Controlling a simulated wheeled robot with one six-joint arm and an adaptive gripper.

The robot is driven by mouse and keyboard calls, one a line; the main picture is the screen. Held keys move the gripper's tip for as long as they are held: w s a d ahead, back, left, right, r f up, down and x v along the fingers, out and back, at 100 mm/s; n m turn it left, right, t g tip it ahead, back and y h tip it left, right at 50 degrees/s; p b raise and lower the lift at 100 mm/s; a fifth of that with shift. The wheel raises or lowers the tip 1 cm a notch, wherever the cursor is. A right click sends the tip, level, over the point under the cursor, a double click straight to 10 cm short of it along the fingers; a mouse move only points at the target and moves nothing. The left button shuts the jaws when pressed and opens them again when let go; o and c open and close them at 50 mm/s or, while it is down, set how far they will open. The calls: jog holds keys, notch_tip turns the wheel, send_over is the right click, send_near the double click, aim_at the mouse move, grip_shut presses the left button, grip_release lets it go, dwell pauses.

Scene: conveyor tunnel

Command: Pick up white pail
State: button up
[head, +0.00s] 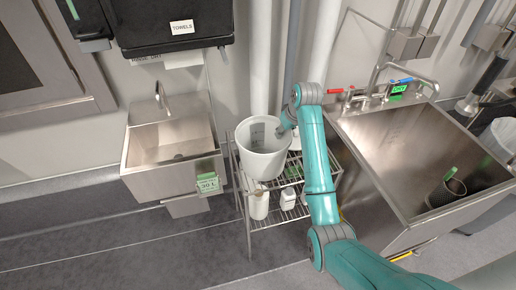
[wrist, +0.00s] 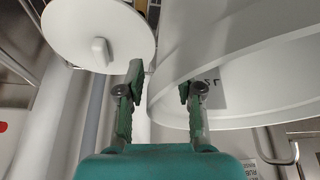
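The white pail (head: 262,160) stands upright on the top shelf of a wire rack, between two sinks. It also shows large at the right of the wrist view (wrist: 250,75), with its rim running close to my fingers. My gripper (head: 283,129) is at the pail's right rim in the head view. In the wrist view my gripper (wrist: 160,92) has its two fingers apart. The pail's rim edge lies between them, and the right finger overlaps the pail's inside. Whether either finger touches the wall cannot be told.
The wire rack (head: 276,219) holds white bottles (head: 258,204) on a lower shelf. A small steel sink (head: 172,148) is left, a large one (head: 415,150) right. A white disc with a knob (wrist: 98,32) is left of my fingers. Open floor (head: 130,245) lies at front left.

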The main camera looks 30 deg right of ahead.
grip_shut()
jog(key=shift+r, duration=0.1)
dwell(0.3)
notch_tip(320, 180, up, 10)
jog(key=shift+f, duration=0.1)
dwell(0.4)
jog(key=c, duration=0.6)
grip_release()
